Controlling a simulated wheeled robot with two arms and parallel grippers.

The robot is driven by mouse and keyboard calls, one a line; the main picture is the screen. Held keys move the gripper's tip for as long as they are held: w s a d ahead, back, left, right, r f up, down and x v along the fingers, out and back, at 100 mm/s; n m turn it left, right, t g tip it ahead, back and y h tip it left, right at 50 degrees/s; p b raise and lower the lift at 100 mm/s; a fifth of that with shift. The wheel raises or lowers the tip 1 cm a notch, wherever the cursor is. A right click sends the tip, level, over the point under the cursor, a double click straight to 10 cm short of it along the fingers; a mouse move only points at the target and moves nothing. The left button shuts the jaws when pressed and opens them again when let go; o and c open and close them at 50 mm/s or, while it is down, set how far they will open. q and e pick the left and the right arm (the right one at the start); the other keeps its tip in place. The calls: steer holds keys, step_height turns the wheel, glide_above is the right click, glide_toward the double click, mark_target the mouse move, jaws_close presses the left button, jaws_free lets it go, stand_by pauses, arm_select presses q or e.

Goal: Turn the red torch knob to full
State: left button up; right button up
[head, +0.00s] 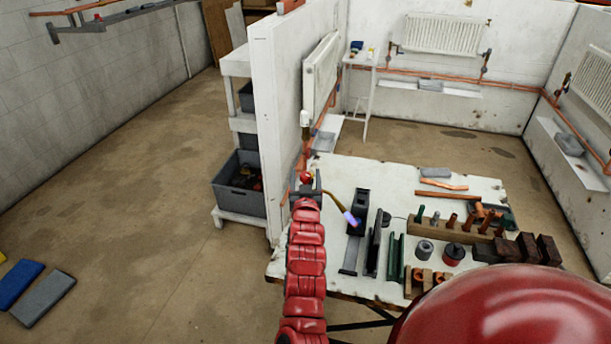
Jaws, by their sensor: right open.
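The red torch knob (306,176) shows as a small red round shape at the tip of my right gripper (307,184), near the left edge of the workbench. My right gripper is open, with its dark fingers either side of the knob; I cannot tell whether they touch it. The torch's thin brass tube (334,201) runs right and down from there to a pale violet flame (350,217). The rest of the torch is hidden behind my gripper and red arm. My left gripper is not in view.
The white workbench (345,172) holds a black tool (359,213), dark metal rails (374,242), a wooden rack (455,230) with copper fittings, and dark bricks (520,246). A white partition (275,110) with a radiator (320,72) stands close behind. Open floor lies left.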

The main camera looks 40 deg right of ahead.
jaws_close()
stand_by(0.3)
